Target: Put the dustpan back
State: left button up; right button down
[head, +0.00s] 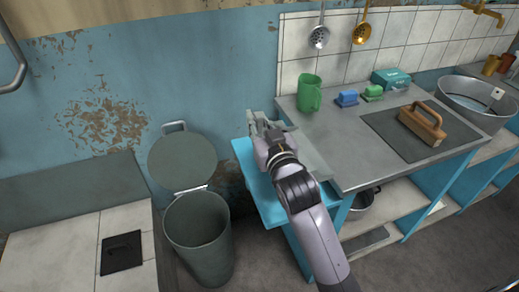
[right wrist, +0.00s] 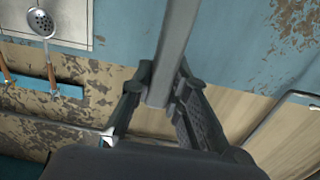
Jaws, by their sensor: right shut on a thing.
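My right gripper (head: 268,142) is shut on a grey thing, seemingly the dustpan (head: 311,154), over the small blue stand left of the counter. Pale grey-green parts of it show on both sides of the gripper, but the gripper and arm hide much of its shape. In the right wrist view, my fingers (right wrist: 158,98) close around a straight grey bar, seemingly its handle (right wrist: 176,45), that runs up out of the picture. I cannot tell whether the dustpan touches the blue stand (head: 243,148). My left gripper is not in view.
A grey bin (head: 200,235) with its lid (head: 183,161) raised stands left of the blue stand. Ladles (head: 319,37) hang on the tiled wall.

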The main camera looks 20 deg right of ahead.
notch_tip(320, 180, down, 7)
jog(key=shift+f+b, duration=0.1)
jog(key=shift+b, duration=0.4)
jog(key=shift+f, duration=0.25)
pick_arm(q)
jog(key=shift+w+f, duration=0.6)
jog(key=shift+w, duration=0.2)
pick_arm(e)
jog(key=shift+f, duration=0.1)
jog(key=c, duration=1.5)
grip_release()
jog(key=shift+f, duration=0.1)
jog(key=shift+c, duration=0.2)
pick_arm(q)
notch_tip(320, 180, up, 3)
jog(key=p, duration=0.2)
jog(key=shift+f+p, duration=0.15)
jog(key=shift+p, duration=0.15)
pick_arm(e)
jog(key=s, duration=1.2)
jog(key=shift+d, duration=0.2)
